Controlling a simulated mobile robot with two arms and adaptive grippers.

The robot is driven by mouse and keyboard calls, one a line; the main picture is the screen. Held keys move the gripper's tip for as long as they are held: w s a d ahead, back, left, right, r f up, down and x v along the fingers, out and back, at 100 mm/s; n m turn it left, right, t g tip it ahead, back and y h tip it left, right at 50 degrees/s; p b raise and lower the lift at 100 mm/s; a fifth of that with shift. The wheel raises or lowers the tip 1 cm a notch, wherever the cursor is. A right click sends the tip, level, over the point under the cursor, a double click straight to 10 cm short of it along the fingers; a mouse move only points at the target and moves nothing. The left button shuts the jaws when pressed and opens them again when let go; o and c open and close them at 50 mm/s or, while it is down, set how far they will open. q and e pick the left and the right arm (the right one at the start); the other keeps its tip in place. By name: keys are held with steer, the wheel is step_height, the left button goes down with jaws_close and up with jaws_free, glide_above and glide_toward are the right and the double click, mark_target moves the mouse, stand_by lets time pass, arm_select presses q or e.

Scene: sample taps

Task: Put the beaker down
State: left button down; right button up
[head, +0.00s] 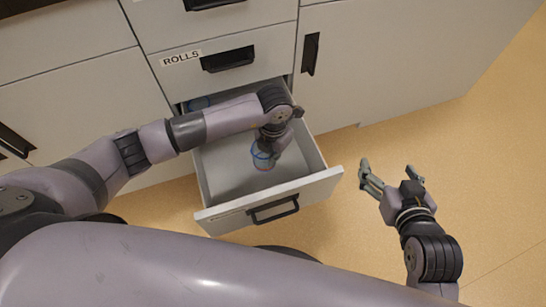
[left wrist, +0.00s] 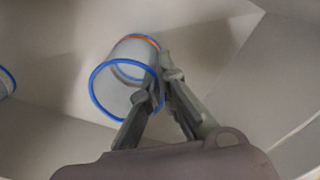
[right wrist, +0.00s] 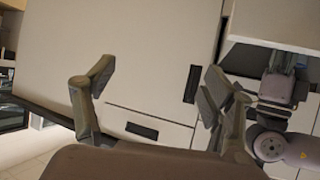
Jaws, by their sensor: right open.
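The beaker (head: 262,160) is a clear vessel with a blue rim, inside the open drawer (head: 228,179). In the left wrist view the beaker (left wrist: 118,95) also shows an orange-red band at its far end. My left gripper (head: 272,146) reaches down into the drawer. Its fingers are close together at the right side of the beaker, with the beaker's wall between them. I cannot tell whether the beaker's bottom touches the drawer floor. My right gripper (head: 393,180) is open and empty, outside the drawer to its right.
Another blue-rimmed vessel (left wrist: 6,82) stands at the left edge of the left wrist view; a bluish thing (head: 199,103) shows at the drawer's back left. The drawer front (head: 270,203) sticks out over the floor. A closed drawer labelled ROLLS (head: 182,58) is above. The floor at right is clear.

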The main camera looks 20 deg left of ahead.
arm_select(q)
steer(key=shift+f, duration=0.7)
arm_select(e)
steer(key=shift+w+a+r+t+y, duration=0.3)
steer(key=shift+w+r+t, duration=0.3)
steer(key=shift+r, duration=0.2)
arm_select(q)
steer(key=shift+f, duration=0.15)
steer(key=c, duration=1.8)
jaws_free()
arm_select(e)
steer(key=shift+w+a+r, duration=0.1)
steer(key=shift+w+r, duration=0.05)
steer(key=shift+r, duration=0.15)
